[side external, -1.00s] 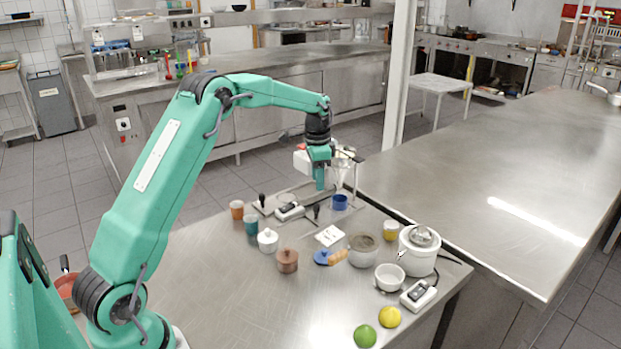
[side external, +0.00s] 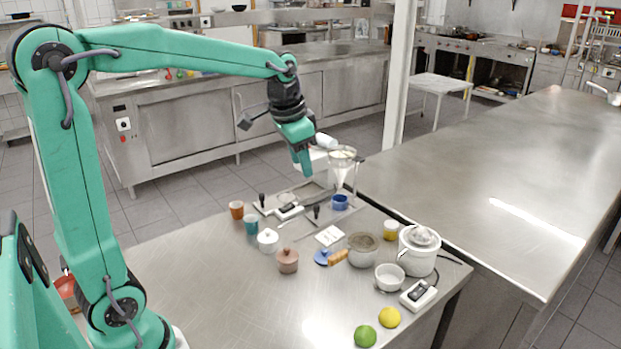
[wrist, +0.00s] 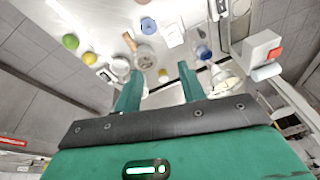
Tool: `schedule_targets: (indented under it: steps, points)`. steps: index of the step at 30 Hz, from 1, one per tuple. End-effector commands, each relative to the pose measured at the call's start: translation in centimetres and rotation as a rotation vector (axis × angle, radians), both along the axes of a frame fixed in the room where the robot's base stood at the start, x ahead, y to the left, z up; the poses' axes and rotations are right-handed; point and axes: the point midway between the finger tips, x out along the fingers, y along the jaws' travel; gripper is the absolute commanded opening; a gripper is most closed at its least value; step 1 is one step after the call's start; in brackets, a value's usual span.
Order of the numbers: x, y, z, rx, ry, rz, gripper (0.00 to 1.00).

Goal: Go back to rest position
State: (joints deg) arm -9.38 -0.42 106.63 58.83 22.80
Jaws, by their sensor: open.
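My gripper (side external: 303,168) hangs above the back of the steel table (side external: 215,290), clear of everything on it and tilted slightly. In the wrist view its two green fingers (wrist: 159,72) stand well apart with nothing between them. A blue cup (side external: 340,202) stands below the funnel.
Orange (side external: 236,210) and teal (side external: 251,226) cups, a white lidded pot (side external: 267,241) and a brown pot (side external: 288,261) stand midtable. A juicer (side external: 418,250), lemon (side external: 389,318) and lime (side external: 364,336) are to the right. The table's front left is clear.

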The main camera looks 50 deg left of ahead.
Motion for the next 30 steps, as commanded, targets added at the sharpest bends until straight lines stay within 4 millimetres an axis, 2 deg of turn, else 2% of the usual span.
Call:
schedule_targets:
  steps: [6,13,24,30]
  points:
    - [-4.4,-2.2,1.2,-0.017,-0.059,0.046,0.41]
    - [-9.0,-4.0,1.3,-0.043,-0.117,0.095,0.41]
    - [-15.8,-6.1,-0.5,-0.098,-0.203,0.172,0.41]
    - [-17.8,-6.6,-1.6,-0.121,-0.231,0.200,0.41]
